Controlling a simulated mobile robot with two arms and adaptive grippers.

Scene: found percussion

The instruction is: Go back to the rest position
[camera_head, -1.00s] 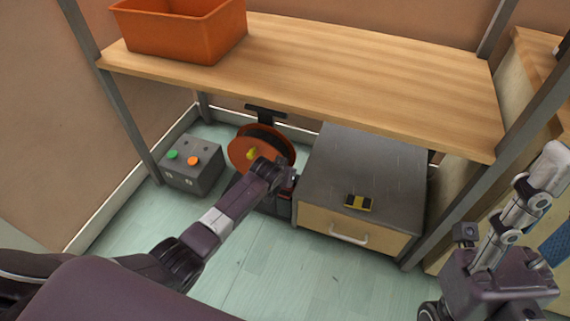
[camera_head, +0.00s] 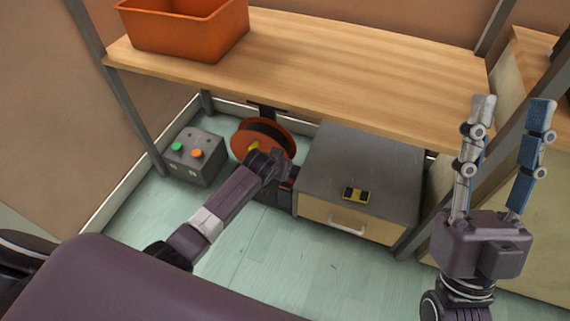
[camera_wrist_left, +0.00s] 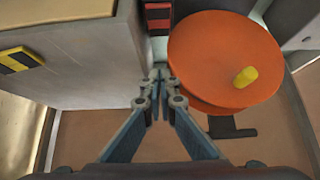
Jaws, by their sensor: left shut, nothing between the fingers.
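My left arm reaches from the lower left to the floor space between the orange reel and the grey drawer cabinet in the head view. Its gripper fingers are mostly hidden there. In the left wrist view, my left gripper (camera_wrist_left: 161,76) is shut and empty, its fingertips together between the cabinet (camera_wrist_left: 75,60) and the reel (camera_wrist_left: 225,55). My right gripper (camera_head: 510,104) stands upright at the right of the head view, in front of the shelf's right post. Its two fingers are wide apart with nothing between them.
A wooden shelf (camera_head: 330,65) spans above, with an orange bin (camera_head: 185,30) on it. Below are a grey button box (camera_head: 195,157), the orange reel (camera_head: 243,138) and the drawer cabinet (camera_head: 375,165), with a yellow-black item (camera_head: 356,194) on top. The front floor (camera_head: 290,265) is clear.

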